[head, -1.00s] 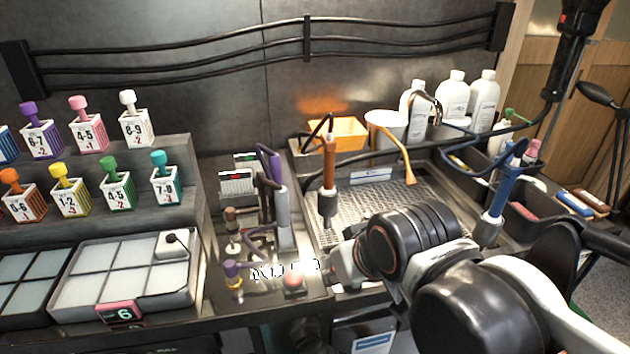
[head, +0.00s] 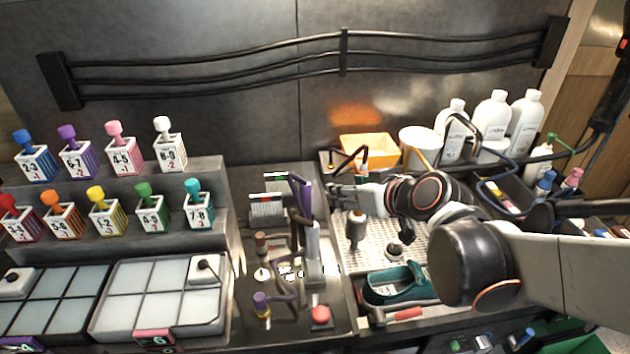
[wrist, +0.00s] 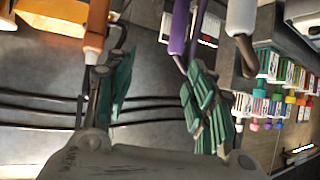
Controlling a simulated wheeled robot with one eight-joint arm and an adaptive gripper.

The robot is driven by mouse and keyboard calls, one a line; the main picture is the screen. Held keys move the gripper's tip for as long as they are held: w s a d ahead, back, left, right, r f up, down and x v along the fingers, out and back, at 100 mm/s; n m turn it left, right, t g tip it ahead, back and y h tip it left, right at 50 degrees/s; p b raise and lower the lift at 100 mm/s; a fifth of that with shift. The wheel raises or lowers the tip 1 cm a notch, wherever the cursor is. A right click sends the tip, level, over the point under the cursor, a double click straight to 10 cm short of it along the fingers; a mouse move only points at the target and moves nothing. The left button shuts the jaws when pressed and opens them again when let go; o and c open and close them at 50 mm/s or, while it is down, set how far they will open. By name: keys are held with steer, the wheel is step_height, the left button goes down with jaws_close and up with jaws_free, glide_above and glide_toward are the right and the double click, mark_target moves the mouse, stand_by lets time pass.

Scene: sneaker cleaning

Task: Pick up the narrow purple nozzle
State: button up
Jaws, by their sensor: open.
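A slim purple nozzle (head: 302,195) stands upright behind a pale grey one (head: 313,250) in the head view. It also shows at the top middle of the wrist view (wrist: 180,28). A shorter piece with a purple top (head: 261,302) stands in front of them on the shelf; I cannot tell whether it is a nozzle. My gripper (head: 342,192) is to the right of the slim purple nozzle. Its green-padded fingers (wrist: 157,95) are apart with nothing between them in the wrist view. The purple nozzle lies beyond the fingertips there, nearer the right finger.
An orange-bodied tool (wrist: 96,30) is close by the left finger. A teal shoe (head: 395,285) lies in the tray below my arm. A red knob (head: 320,315) sits at the shelf front. An orange bin (head: 368,149) and white bottles (head: 492,115) stand behind.

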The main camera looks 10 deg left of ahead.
steer(key=w+a+r+n+y+p, duration=0.1)
steer(key=w+a+r+y+p, duration=0.1)
steer(key=w+a, duration=0.25)
steer(key=b, duration=0.6)
glide_toward(309, 194)
steer(key=shift+n+t, duration=0.3)
steer(key=shift+n, duration=0.1)
steer(key=x, duration=0.4)
steer(key=shift+a+f, duration=0.1)
steer(key=shift+f, duration=0.3)
steer(key=b+x, duration=0.1)
steer(key=x, duration=0.6)
steer(key=shift+w+a+b, duration=0.1)
steer(key=shift+a+b, duration=0.05)
steer(key=shift+b, duration=0.2)
jaws_close()
